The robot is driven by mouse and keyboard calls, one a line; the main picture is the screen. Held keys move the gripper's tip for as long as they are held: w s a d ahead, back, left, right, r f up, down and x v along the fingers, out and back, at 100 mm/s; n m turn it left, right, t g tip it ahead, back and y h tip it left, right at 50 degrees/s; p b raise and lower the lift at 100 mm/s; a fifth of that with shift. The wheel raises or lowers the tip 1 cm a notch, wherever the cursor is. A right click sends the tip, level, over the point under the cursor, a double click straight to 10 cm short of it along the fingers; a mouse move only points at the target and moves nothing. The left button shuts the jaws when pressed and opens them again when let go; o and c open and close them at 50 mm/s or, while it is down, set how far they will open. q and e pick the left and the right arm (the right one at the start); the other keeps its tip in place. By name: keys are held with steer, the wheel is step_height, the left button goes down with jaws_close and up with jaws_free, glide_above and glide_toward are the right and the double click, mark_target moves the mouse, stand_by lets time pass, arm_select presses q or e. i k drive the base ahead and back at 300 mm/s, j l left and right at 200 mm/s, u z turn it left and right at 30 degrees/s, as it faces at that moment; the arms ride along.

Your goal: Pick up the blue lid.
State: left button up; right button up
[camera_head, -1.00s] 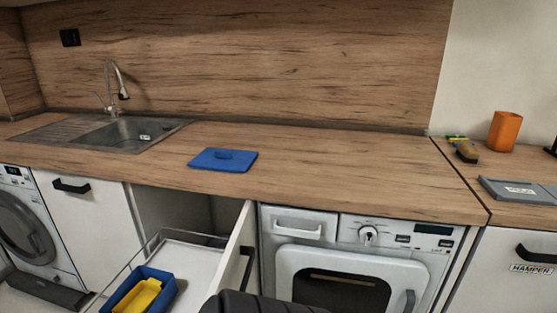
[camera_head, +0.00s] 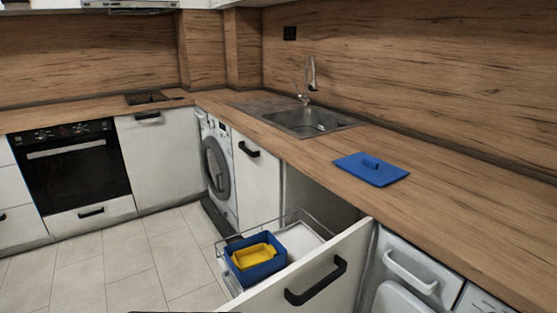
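The blue lid (camera_head: 382,174) lies flat on the wooden worktop, to the right of the sink.
An open drawer (camera_head: 323,275) juts out below the worktop, in front of the lid. It holds a blue box (camera_head: 243,266) with a yellow container (camera_head: 255,256) inside. The sink (camera_head: 310,121) is left of the lid. Bare worktop (camera_head: 460,205) lies right of it. Tiled floor (camera_head: 150,255) is free at left.

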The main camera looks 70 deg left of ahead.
mark_target(371, 169)
steer(key=i+u, duration=0.1)
steer(key=u, duration=0.35)
steer(key=l+u, duration=0.15)
steer(key=u, duration=0.25)
steer(key=i+l+u, duration=0.15)
steer(key=u, duration=0.3)
steer(key=l+u, duration=0.1)
steer(key=u, duration=0.35)
steer(key=l+u, duration=0.2)
steer(key=u, duration=0.2)
steer(key=l+u, duration=0.15)
steer(key=u, duration=0.3)
steer(key=i+l, duration=0.05)
